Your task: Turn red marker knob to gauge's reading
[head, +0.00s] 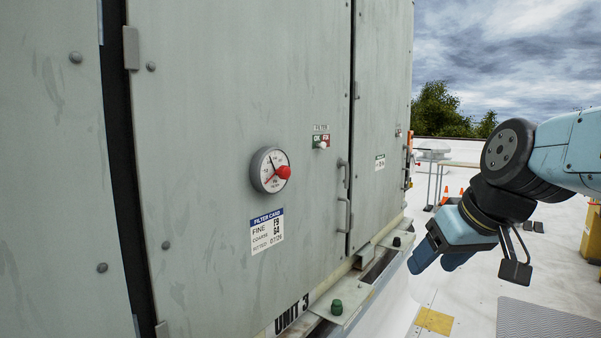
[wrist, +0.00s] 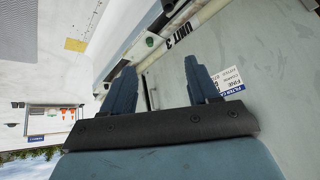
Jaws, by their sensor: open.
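The round gauge (head: 265,165) is mounted on the grey-green cabinet door in the head view. It has a white dial, a black needle pointing up and slightly left, and a red marker reaching to the lower left. The red knob (head: 283,172) sticks out from the middle of its face. The dial numbers are too small to read surely. My gripper (head: 440,262) hangs at the right, well apart from the gauge, pointing down. In the wrist view my gripper (wrist: 162,85) shows two dark blue fingers spread apart with nothing between them. The gauge is not in the wrist view.
A filter card (head: 266,231) is below the gauge, and an OK/FIX switch plate (head: 321,141) is to its right. Door handles (head: 343,195) stick out near the door seam. A green knob (head: 337,307) stands on the base ledge. The space before the gauge is clear.

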